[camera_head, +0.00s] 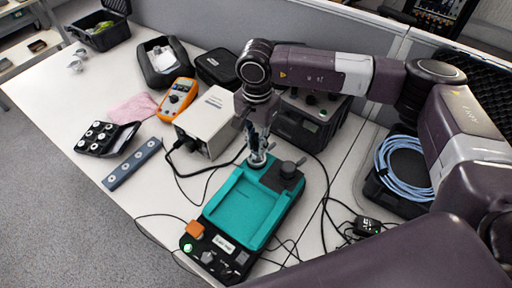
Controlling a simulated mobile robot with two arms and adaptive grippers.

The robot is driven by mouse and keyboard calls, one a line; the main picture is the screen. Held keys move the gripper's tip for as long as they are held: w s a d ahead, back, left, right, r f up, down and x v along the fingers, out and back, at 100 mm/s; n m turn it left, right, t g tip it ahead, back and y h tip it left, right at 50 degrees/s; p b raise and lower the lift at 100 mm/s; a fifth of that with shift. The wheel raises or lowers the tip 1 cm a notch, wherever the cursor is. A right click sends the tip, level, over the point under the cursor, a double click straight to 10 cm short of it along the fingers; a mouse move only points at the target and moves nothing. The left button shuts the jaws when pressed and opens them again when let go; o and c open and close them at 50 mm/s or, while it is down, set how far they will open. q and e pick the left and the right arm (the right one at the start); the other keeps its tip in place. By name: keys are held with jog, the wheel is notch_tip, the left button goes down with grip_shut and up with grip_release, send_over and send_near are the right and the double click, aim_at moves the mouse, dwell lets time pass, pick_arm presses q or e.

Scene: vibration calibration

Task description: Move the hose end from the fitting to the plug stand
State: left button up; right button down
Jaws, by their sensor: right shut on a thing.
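My right gripper (259,155) reaches down from above and is shut at the back edge of the teal-topped device (246,207). It is shut on the hose end, which is mostly hidden between the fingers. A small metal fitting (257,162) shows just under the fingertips; I cannot tell whether the hose end is still on it. A thin black line (207,177) loops from the beige box toward the gripper. A blue-grey bar with several round spots (132,164), likely the plug stand, lies on the table at the left. My left gripper is not in view.
The beige box (208,121) and an orange multimeter (178,98) stand between the device and the bar's far side. A black case of small parts (105,136) and a pink cloth (132,109) lie nearby. Coiled blue cable (403,166) is at right. Loose black cables surround the device.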

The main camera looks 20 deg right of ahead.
aim_at(257, 142)
jog(key=shift+n+b, duration=2.05)
jog(key=shift+n, duration=0.95)
jog(key=shift+n+b, duration=1.55)
jog(key=shift+n, duration=0.45)
jog(key=shift+r+b, duration=0.35)
jog(key=shift+r, duration=0.4)
dwell(1.0)
jog(key=shift+r, duration=0.1)
jog(key=shift+r+p, duration=0.7)
jog(key=shift+r, duration=1)
